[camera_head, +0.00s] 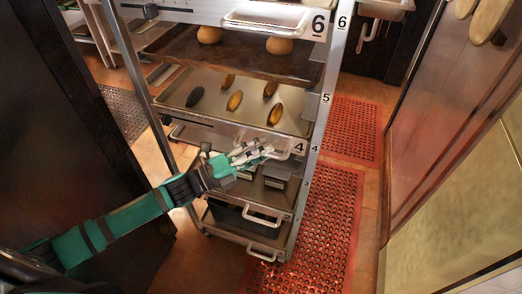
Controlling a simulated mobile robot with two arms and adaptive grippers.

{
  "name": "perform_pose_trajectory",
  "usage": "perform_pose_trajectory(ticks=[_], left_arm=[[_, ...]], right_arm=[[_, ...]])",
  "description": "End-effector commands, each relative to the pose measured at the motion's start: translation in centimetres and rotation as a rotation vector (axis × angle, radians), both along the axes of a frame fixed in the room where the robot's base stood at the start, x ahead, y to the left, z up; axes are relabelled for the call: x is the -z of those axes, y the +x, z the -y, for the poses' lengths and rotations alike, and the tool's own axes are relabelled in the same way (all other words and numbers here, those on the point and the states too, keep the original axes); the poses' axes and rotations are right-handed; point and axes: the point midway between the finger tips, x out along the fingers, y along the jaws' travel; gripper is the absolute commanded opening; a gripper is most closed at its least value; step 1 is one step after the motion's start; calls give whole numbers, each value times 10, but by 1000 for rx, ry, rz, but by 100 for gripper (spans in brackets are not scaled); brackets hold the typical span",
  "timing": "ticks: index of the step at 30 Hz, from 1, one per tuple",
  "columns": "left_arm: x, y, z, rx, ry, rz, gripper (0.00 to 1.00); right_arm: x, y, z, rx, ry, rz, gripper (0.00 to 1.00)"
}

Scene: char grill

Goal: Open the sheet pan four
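The sheet pan four (188,133) sits in the tall metal rack, below the pan of pastries. Its handle (292,152) carries a "4" label at the right end. My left arm reaches in from the left, and my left gripper (262,151) is at this handle, overlapping its left part. I cannot tell whether the fingers touch or enclose the handle, or whether they are open or shut. The hand hides part of the pan's front edge. My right gripper is not in view.
The rack (317,132) has numbered levels. Above are a pan with dark and golden pastries (212,98) and a dark tray with buns (180,42). Lower handles (263,216) stick out below. Red perforated mats (318,235) lie to the right, beside a metal door.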

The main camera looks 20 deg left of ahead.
Motion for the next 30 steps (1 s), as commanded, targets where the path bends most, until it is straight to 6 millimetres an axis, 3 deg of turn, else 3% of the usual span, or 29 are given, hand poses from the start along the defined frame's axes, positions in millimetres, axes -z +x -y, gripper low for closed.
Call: perform_pose_trajectory(ticks=[3,12,30], left_arm=[[0,0,0,0,0,0,36],[1,0,0,0,1,-1,0],[3,-3,0,-1,4,-5,0]], right_arm=[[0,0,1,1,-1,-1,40],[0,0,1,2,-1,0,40],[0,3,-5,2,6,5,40]])
